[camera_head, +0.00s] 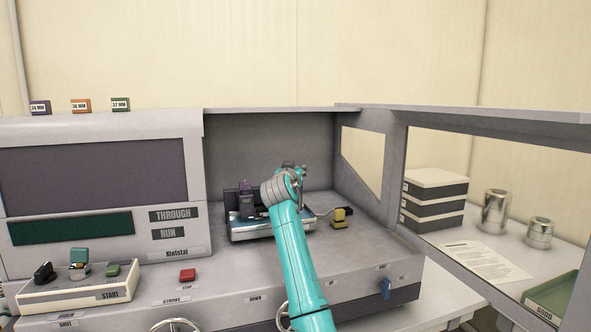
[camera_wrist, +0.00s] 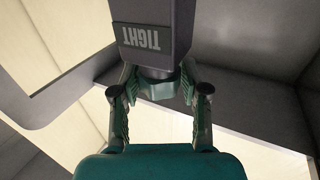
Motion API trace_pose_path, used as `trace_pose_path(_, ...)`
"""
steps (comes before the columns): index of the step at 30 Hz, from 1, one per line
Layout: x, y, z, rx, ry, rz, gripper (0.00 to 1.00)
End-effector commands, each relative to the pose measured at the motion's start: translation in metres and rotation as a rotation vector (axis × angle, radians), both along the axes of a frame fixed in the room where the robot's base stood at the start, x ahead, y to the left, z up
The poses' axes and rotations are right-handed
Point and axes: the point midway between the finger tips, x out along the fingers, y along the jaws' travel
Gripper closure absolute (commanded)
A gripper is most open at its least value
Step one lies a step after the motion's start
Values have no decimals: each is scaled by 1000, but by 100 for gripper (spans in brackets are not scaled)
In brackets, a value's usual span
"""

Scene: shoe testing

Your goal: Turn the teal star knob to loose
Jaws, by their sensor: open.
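In the wrist view, a dark teal knob (camera_wrist: 156,87) sits at the end of a grey post (camera_wrist: 155,15). The post bears a TIGHT label (camera_wrist: 142,37), upside down in this view. My gripper (camera_wrist: 159,77) is open, with one finger on each side of the knob; I cannot tell whether either finger touches it. The knob's star outline is not clear. In the head view, my gripper (camera_head: 293,178) is over the fixture (camera_head: 262,233) inside the machine's bay, and my teal arm hides part of it. I cannot pick out the knob there.
The bay's back wall (camera_head: 310,130) and right side panel (camera_head: 385,150) stand close around my gripper. A small yellow piece (camera_head: 339,217) is right of the fixture. A control box (camera_head: 80,293) and red button (camera_head: 188,275) are at left. A blue knob (camera_head: 386,289) is at front right.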

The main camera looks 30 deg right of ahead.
Motion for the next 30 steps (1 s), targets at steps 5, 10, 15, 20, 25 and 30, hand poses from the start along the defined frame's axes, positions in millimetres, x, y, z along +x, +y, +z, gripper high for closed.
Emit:
trace_pose_path(5,13,-13,0,0,0,-1,55)
trace_pose_path(10,19,-18,0,1,-1,-1,55)
trace_pose_path(15,19,-18,0,1,-1,-1,55)
trace_pose_path(20,19,-18,0,0,0,0,65)
trace_pose_path(25,19,-18,0,0,0,-1,99)
trace_pose_path(30,19,-18,-1,0,0,-1,100)
